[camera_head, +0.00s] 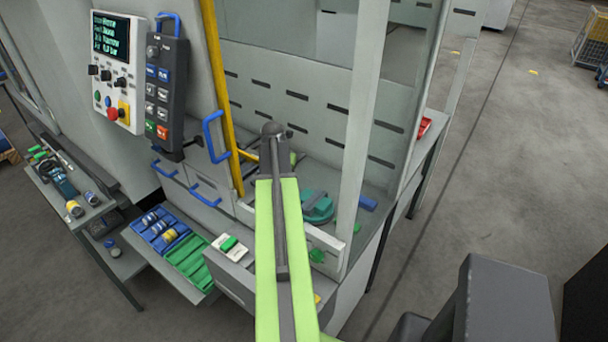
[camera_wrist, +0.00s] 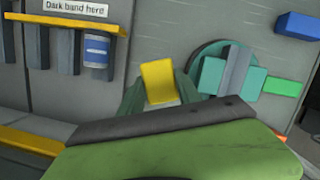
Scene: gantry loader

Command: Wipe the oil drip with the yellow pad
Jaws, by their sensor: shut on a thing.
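The yellow pad (camera_wrist: 158,80) shows in the middle of the wrist view, with a pale lower edge. My gripper (camera_wrist: 161,96) is shut on it, with a green finger on each side. Ahead lies a pale grey surface with a round teal fixture (camera_wrist: 208,72) just right of the pad. In the head view that teal fixture (camera_head: 317,207) sits inside the loader, right of my arm. My arm hides most of my gripper and the pad there. I cannot make out the oil drip in either view.
A yellow-edged rack (camera_wrist: 62,24) with a blue-labelled cylinder (camera_wrist: 96,52) stands left of the pad. A blue block (camera_wrist: 298,25) and a green piece (camera_wrist: 283,87) lie to the right. A grey post (camera_head: 362,130) and yellow rail (camera_head: 220,95) flank my arm.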

